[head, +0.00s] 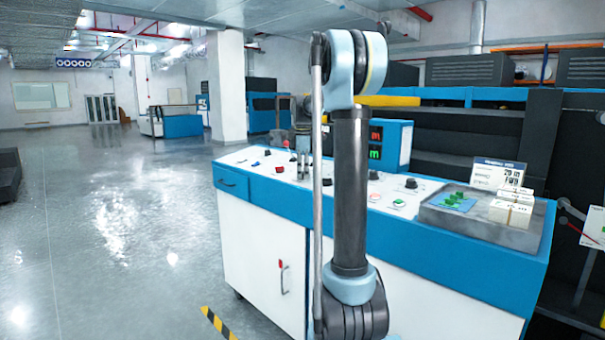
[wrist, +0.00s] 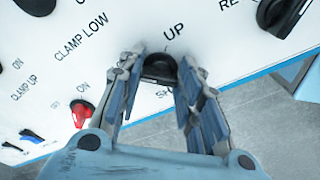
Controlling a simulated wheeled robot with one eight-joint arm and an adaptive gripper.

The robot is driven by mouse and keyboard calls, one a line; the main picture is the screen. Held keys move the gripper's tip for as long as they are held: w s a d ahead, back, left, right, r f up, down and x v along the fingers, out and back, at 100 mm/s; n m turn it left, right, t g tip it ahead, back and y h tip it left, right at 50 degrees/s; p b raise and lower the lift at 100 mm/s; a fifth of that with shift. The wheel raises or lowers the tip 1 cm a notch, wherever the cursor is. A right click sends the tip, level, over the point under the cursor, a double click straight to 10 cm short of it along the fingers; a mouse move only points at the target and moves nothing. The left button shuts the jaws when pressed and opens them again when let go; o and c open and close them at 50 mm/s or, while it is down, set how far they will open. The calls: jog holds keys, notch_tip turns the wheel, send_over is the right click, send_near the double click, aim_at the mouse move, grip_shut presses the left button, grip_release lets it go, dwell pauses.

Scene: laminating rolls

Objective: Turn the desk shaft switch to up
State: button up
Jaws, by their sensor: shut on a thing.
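The shaft switch is a black rotary knob (wrist: 159,68) on the white desk panel (wrist: 225,40). In the wrist view it sits at the top middle, between my two fingertips. The word UP is printed just beyond it, and a label starting with SH is partly hidden behind my right finger. My gripper (wrist: 162,64) is shut on the knob, one finger on each side. Which way the knob points is hard to tell. In the head view my arm stands in front of the desk (head: 262,198), and I cannot make out the shaft switch there.
A red switch (wrist: 81,112), a blue switch (wrist: 31,135) and a black knob (wrist: 283,14) sit close by on the panel. In the head view a tray (head: 460,226) with white boxes (head: 512,208) is at the desk's right end. Open floor (head: 110,230) lies left.

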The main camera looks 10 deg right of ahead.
jog(key=shift+w+m, duration=0.15)
jog(key=shift+m, duration=0.15)
jog(key=m, duration=0.3)
jog(key=shift+m+t, duration=0.3)
jog(key=m, duration=0.4)
jog(key=shift+m+h, duration=0.3)
jog(key=m, duration=0.4)
jog(key=shift+s+a+m+h, duration=0.1)
jog(key=shift+s+m+h, duration=0.1)
jog(key=shift+m+h, duration=0.1)
jog(key=shift+s+a+f+m+t, duration=0.1)
jog(key=shift+m+t, duration=0.05)
jog(key=shift+m, duration=0.95)
jog(key=shift+a+m+t, duration=0.1)
jog(key=shift+m+t, duration=0.05)
jog(key=shift+m, duration=0.95)
jog(key=o, duration=1)
jog(key=shift+o, duration=0.3)
jog(key=v, duration=1.2)
jog(key=shift+a, duration=0.2)
